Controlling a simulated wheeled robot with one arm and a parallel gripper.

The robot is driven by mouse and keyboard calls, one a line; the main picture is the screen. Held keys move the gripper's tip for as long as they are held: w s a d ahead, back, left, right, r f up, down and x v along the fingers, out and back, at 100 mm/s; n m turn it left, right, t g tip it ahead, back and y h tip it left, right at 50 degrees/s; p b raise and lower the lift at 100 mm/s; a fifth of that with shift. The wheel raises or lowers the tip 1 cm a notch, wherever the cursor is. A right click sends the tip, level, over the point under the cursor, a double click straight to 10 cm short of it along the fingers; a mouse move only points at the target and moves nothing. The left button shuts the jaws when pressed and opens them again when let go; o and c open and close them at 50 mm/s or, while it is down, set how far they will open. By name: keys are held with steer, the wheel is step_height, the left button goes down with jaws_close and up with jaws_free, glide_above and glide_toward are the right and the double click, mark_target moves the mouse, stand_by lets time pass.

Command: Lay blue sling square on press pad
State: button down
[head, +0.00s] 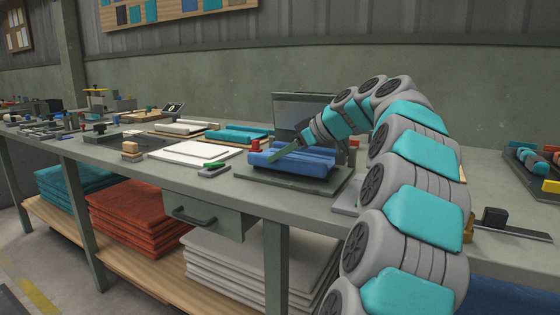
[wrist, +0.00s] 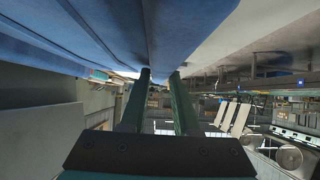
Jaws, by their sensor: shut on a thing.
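The blue sling (head: 315,163) lies in long folds over the dark press pad (head: 332,185) on the workbench. It looks roughly in line with the pad, and I cannot tell whether its whole underside touches. My gripper (head: 278,155) reaches down from the right with its fingers at the sling's upper side. In the wrist view, the sling (wrist: 95,25) fills the top, and both green fingers (wrist: 160,76) close on its edge. The exact pinch is partly hidden by the fabric.
An upright grey panel (head: 300,108) stands behind the pad. A white sheet (head: 195,153), a teal roll (head: 238,133) and a green-topped block (head: 214,168) lie to the left. A red knob (head: 256,145) is at the pad's back left. The bench's front edge is close.

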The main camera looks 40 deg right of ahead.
steer(key=shift+f, duration=0.85)
steer(key=shift+f, duration=0.2)
steer(key=c, duration=0.7)
jaws_free()
steer(key=shift+o, duration=0.2)
steer(key=shift+r, duration=0.15)
steer(key=shift+r, duration=0.15)
steer(key=b+v, duration=0.1)
steer(key=v, duration=1.1)
